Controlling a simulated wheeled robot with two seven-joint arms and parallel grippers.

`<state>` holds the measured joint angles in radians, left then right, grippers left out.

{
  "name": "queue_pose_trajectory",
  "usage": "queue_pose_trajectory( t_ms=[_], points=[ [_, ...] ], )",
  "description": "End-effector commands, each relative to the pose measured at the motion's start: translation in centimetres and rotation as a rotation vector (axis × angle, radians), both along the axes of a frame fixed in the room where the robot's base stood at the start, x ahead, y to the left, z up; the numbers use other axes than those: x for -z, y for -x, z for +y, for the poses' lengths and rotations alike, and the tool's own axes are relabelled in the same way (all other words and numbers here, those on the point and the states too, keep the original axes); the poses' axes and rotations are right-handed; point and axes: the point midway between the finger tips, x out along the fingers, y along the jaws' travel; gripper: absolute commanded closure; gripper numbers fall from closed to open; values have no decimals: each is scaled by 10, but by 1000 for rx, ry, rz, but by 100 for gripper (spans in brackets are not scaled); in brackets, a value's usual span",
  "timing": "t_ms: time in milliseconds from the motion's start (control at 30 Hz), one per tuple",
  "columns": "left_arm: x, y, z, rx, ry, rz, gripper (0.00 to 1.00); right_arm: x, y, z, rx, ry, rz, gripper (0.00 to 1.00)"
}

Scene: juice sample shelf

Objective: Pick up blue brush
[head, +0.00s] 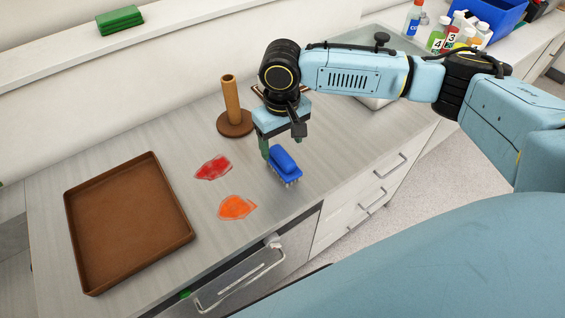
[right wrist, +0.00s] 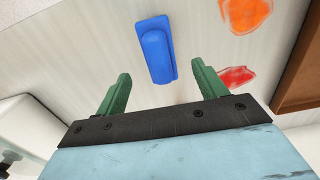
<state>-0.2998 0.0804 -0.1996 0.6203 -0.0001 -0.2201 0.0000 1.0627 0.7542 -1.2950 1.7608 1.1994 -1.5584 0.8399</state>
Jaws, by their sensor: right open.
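The blue brush (head: 284,164) lies on the grey counter with its bristles down, near the counter's front edge. It also shows in the right wrist view (right wrist: 155,48), just beyond the fingertips and between their lines. My right gripper (head: 282,146) is open and empty, pointing down above and slightly behind the brush. Its two green fingers (right wrist: 160,82) stand apart in the right wrist view, with the near end of the brush reaching toward the gap. Contact with the brush cannot be made out. My left gripper is not in view.
A red patch (head: 213,168) and an orange patch (head: 237,207) lie left of the brush. A brown tray (head: 188,238) is at the far left. A wooden post on a round base (head: 233,124) stands behind the gripper. Bottles and a blue bin (head: 497,17) are at the back right.

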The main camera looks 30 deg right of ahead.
Motion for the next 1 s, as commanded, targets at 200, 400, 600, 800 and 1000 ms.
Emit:
queue_pose_trajectory(
  t_ms=[200,400,600,800,1000],
  points=[
    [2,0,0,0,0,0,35,22,0,0,-1,0,0,29],
    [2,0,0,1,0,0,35,45,1,-2,-1,2,1,29],
    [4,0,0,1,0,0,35,70,2,-2,-2,0,0,29],
    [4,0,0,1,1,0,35,74,1,-2,-3,-1,-2,29],
    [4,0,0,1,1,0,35,74,1,-2,-3,0,-2,44]
  ],
)
